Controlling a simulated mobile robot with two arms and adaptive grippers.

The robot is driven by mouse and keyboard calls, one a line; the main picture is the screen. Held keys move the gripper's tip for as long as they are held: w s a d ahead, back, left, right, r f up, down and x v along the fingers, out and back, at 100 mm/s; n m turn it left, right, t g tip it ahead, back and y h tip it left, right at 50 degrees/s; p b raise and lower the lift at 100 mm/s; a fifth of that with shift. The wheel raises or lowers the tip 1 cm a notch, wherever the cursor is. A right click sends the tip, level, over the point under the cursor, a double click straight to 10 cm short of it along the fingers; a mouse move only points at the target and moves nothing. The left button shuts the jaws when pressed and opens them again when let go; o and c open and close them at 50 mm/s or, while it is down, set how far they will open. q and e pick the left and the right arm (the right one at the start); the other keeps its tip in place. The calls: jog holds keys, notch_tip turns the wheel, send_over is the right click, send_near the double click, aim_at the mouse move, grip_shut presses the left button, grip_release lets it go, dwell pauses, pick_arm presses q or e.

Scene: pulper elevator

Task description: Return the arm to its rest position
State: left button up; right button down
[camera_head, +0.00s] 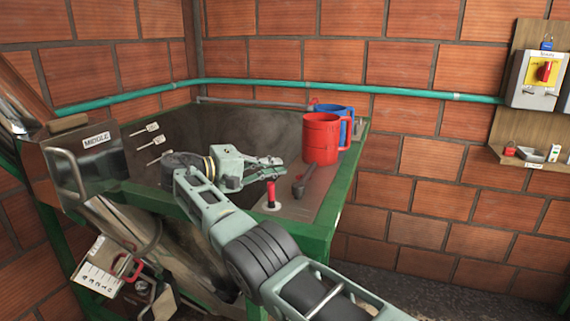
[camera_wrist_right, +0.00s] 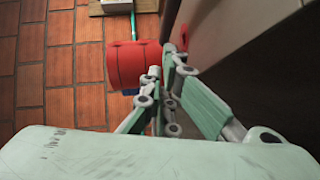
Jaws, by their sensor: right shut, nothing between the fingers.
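My right gripper (camera_head: 270,167) is shut and empty in the head view. Its arm comes in from the bottom right and reaches over the green-framed bench (camera_head: 317,229). The fingertips point right, above a small red-handled tool (camera_head: 271,192) that stands on the bench corner; I cannot tell whether they touch it. A red mug (camera_head: 321,138) stands a little beyond the fingertips. In the right wrist view, the shut fingers (camera_wrist_right: 164,75) appear in front of the red mug (camera_wrist_right: 125,65). My left gripper does not show.
A blue mug (camera_head: 346,124) stands behind the red one. A dark scoop-like tool (camera_head: 303,181) lies near the bench edge. A switch box (camera_head: 538,78) and small shelf (camera_head: 535,160) are on the right brick wall. The floor at right is clear.

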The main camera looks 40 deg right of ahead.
jog(key=shift+a, duration=0.6)
